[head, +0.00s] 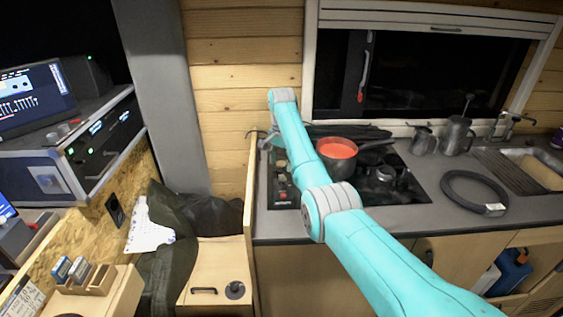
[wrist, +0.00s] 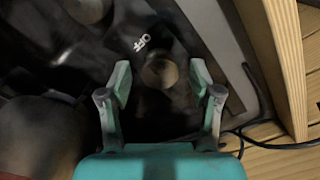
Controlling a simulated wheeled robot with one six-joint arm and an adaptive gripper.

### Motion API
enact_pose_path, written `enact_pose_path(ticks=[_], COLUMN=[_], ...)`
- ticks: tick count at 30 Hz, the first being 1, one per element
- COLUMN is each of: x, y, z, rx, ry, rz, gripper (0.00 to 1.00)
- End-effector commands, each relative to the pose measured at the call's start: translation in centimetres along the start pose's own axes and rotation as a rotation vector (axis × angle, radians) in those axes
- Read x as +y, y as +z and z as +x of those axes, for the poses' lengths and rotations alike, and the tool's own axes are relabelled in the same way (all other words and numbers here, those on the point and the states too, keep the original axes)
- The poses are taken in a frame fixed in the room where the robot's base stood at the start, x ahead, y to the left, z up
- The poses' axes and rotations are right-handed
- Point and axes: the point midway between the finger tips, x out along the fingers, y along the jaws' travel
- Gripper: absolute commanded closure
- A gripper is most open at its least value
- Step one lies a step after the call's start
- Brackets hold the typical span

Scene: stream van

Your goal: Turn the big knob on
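A round, brownish knob (wrist: 160,71) stands on the dark stove panel in the wrist view, with a white "OFF" mark (wrist: 145,43) beside it at the upper left. It looks like the big knob. My gripper (wrist: 161,82) is open, with one teal finger on the left of the knob and one on the right. Gaps show between both fingers and the knob; I cannot tell how far above the panel the fingertips are. In the head view the dark stove (head: 405,190) lies on the counter, and my arm hides this knob.
A red-filled pot (head: 338,165) stands on the stove, right of my arm. A wooden partition edge (wrist: 276,60) and a black cable (wrist: 262,134) lie right of my gripper.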

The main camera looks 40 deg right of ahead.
Motion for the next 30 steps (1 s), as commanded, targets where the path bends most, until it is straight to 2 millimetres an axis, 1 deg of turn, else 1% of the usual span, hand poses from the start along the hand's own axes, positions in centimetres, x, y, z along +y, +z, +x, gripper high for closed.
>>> enact_pose_path(ticks=[1, 7, 14, 20, 26, 30], x=[0.0, 0.01, 0.0, 0.0, 0.0, -0.01], y=[0.0, 0.0, 0.01, 0.01, 0.01, 0.01], z=[0.0, -0.01, 0.0, 0.0, 0.01, 0.01], rx=[0.0, 0.0, 0.0, 0.0, 0.0, -0.001], ry=[0.0, 0.0, 0.0, 0.0, 0.0, 0.0], rz=[0.0, 0.0, -0.011, -0.072, -0.209, -0.336], gripper=[0.46, 0.96, 0.96, 0.96, 0.96, 0.96])
